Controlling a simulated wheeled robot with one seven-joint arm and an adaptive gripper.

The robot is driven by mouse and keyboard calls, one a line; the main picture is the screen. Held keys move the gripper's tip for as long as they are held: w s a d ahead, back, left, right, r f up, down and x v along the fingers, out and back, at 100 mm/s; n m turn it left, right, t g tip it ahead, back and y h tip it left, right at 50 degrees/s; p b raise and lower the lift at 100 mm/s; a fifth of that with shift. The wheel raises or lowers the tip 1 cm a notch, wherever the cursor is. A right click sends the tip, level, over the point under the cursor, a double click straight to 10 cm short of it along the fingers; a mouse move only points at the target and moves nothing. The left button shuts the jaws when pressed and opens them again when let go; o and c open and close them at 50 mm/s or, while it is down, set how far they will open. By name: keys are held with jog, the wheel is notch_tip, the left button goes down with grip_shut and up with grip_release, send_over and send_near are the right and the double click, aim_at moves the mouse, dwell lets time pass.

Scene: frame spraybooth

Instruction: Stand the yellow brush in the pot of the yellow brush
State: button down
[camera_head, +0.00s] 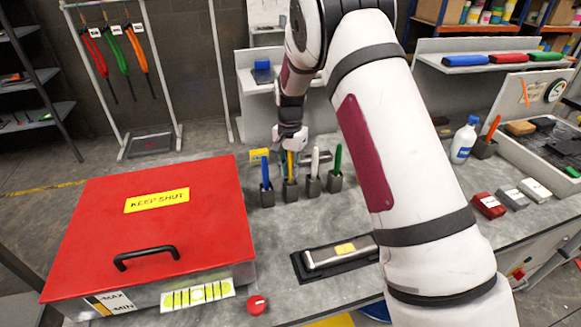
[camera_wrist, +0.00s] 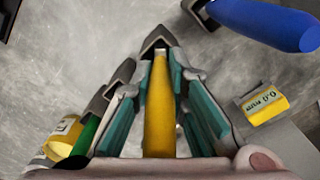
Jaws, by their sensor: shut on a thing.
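My gripper (camera_head: 290,152) is shut on the yellow brush (camera_wrist: 160,105), whose handle stands between the teal finger pads in the wrist view. In the head view the yellow brush (camera_head: 291,166) is upright, in line with the grey pot (camera_head: 290,190) under it. In the wrist view the far end of the brush meets the dark pot (camera_wrist: 155,40). I cannot tell how deep the brush sits, as the fingers hide part of it.
The pot with a blue brush (camera_head: 265,172) stands close on the left. Pots with a white brush (camera_head: 314,161) and a green brush (camera_head: 337,159) stand close on the right. A red lidded box (camera_head: 100,235) is at front left. A black tray (camera_head: 300,268) lies in front.

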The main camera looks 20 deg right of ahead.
jog(key=shift+f, duration=0.2)
jog(key=c, duration=1.5)
grip_release()
jog(key=shift+r, duration=0.15)
notch_tip(320, 180, up, 12)
jog(key=shift+f, duration=0.15)
